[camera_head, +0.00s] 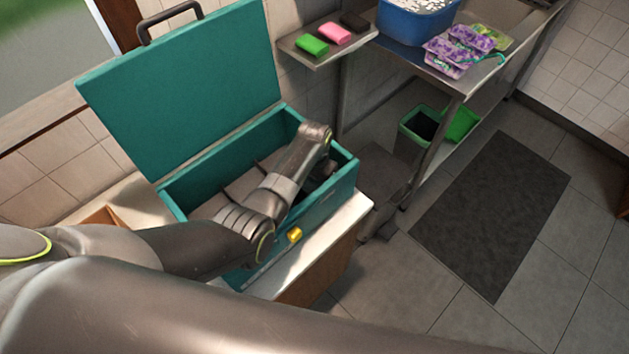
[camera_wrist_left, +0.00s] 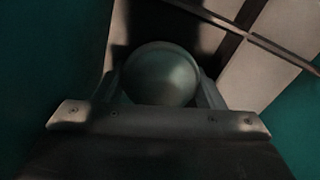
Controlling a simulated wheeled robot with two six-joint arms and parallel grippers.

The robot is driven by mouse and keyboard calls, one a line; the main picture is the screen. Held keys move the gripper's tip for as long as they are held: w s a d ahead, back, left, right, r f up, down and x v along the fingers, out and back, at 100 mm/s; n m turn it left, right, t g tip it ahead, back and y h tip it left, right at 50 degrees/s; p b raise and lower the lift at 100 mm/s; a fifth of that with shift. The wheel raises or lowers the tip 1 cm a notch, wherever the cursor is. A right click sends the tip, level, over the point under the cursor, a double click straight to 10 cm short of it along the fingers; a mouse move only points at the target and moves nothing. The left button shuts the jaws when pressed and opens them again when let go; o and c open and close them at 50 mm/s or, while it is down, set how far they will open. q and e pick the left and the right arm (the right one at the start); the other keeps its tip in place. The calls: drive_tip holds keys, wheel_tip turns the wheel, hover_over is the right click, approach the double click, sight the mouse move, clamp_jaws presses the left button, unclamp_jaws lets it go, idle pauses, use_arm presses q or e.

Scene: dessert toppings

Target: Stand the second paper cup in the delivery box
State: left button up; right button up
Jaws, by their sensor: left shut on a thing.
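The teal delivery box (camera_head: 336,205) stands open, its lid (camera_head: 185,85) tilted up at the back. My left arm reaches over it and down into its right end; the gripper is mostly hidden there in the head view. In the left wrist view, my left gripper (camera_wrist_left: 162,88) is shut on a rounded, dim, grey-green thing, seemingly the paper cup's top (camera_wrist_left: 160,72). The cup's base is hidden, so I cannot tell whether it touches the box floor. Dark dividers (camera_wrist_left: 250,36) cross the pale box floor beside it. My right gripper is not in view.
The box rests on a pale counter (camera_head: 345,222), with a yellow latch (camera_head: 294,235) on its front. A small shelf (camera_head: 330,52) with coloured blocks and a metal table with a blue tub (camera_head: 415,22) stand behind to the right. A dark mat (camera_head: 490,215) lies on open floor.

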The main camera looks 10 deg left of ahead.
use_arm(q)
drive_tip(key=shift+f, duration=0.1)
drive_tip(key=o, duration=0.9)
drive_tip(key=shift+c, duration=0.2)
drive_tip(key=shift+r, duration=0.25)
wheel_tip(320, 180, up, 12)
drive_tip(key=shift+f, duration=0.1)
